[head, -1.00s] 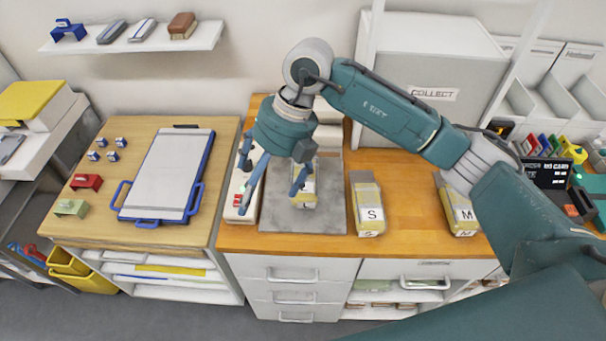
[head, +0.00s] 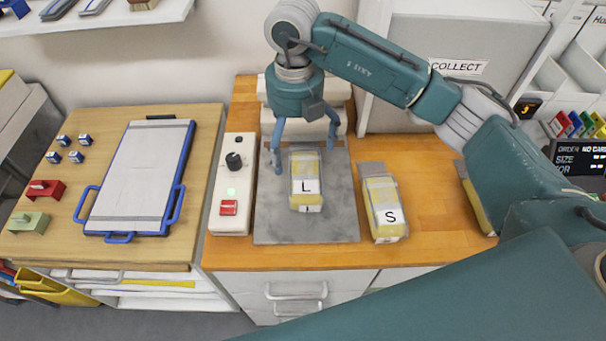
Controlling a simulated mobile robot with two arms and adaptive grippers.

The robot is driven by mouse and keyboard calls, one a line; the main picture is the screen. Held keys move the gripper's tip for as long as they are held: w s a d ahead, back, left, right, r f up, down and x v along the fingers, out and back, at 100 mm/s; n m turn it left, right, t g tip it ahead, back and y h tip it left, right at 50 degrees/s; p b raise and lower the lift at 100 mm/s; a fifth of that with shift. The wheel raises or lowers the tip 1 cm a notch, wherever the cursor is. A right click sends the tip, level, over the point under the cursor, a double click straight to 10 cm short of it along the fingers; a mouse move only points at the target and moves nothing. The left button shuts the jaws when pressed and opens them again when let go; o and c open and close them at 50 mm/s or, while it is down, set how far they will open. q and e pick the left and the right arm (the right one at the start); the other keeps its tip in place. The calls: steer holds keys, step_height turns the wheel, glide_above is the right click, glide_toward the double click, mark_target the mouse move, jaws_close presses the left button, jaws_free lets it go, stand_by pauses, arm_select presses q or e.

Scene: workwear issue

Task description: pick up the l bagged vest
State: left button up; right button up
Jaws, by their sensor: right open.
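The L bagged vest (head: 305,170) is a yellow vest in a clear bag with a white "L" label. It lies on a grey mat (head: 335,222) on the orange wooden counter. My right gripper (head: 305,160) is open, its blue fingers spread around the far end of the bag. I cannot tell whether the fingers touch it. The S bagged vest (head: 384,192) lies to the right, off the mat. My left gripper is not in view.
A white control box (head: 234,190) with a black knob and red button stands left of the mat. A clipboard-like tray (head: 146,180) lies on the left table. A "COLLECT" cabinet (head: 440,30) stands behind. My right arm covers the right counter.

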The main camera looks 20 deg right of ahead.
mark_target(299, 171)
steer(key=f, duration=0.1)
steer(key=f+p, duration=0.1)
steer(key=f, duration=0.2)
steer(key=shift+s+f, duration=0.1)
steer(key=shift+s, duration=0.25)
step_height(299, 171, down, 5)
steer(key=p, duration=0.3)
steer(key=shift+d, duration=0.1)
steer(key=shift+f, duration=0.3)
steer(key=c, duration=1.2)
